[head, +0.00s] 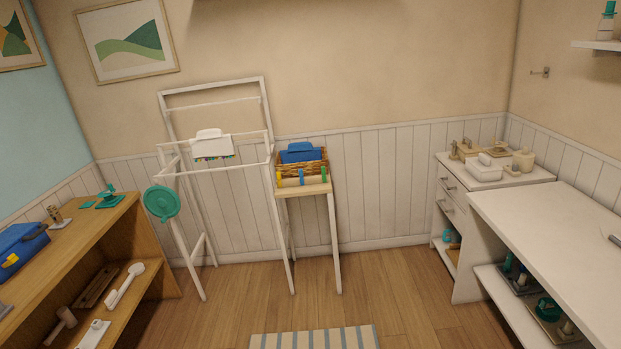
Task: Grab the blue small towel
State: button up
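A blue folded cloth (300,153), which looks like the small towel, sits in a wicker basket (314,168) in the head view. The basket stands on a small narrow white-legged stand (306,188) against the far wall, a little left of the picture's middle. The cloth's lower part is hidden by the basket. My gripper does not show in this view.
A white drying rack (213,165) with a white item (211,145) stands left of the basket. A wooden shelf (95,245) with a blue case (22,245) is at left. White drawers (450,200) and a white bench (565,230) are at right. The middle wooden floor is mostly clear around a striped mat (314,338).

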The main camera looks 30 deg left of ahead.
aim_at(300, 151)
jog(key=z, duration=0.05)
jog(key=k, duration=0.55)
jog(key=u, duration=0.65)
jog(key=i, duration=1.2)
jog(key=u, duration=0.95)
jog(key=i, duration=2.65)
jog(key=z, duration=0.75)
jog(key=i, duration=1.1)
jog(key=z, duration=1.1)
jog(key=i, duration=0.65)
jog(key=z, duration=0.4)
